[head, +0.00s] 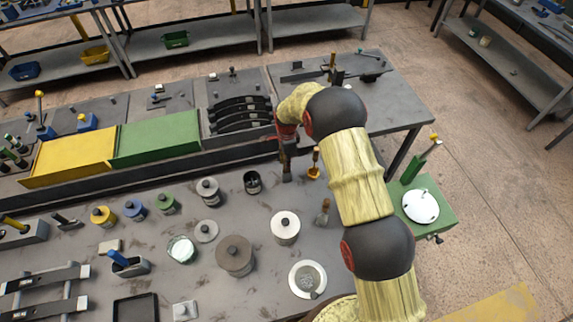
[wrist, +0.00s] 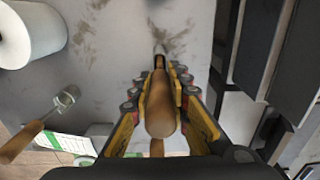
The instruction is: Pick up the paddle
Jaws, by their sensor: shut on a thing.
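My gripper (wrist: 160,100) is shut on a brown, rounded wooden handle (wrist: 159,112), which I take as the paddle's. The handle lies between both yellow-and-black fingers and points towards the wrist camera. A narrow dark part shows beyond its far end; the fingers hide much of the rest. In the head view, my gripper (head: 288,152) is over the back right of the grey workbench, by the raised rear shelf. I cannot tell whether the paddle's lower end touches the bench.
A wooden-handled brush (head: 323,212) lies near a white cylinder (head: 285,228). An orange-handled tool (head: 314,163) stands close right of my gripper, and a dark cup (head: 252,182) is to its left. Several black curved parts (head: 240,113) sit on the rear shelf.

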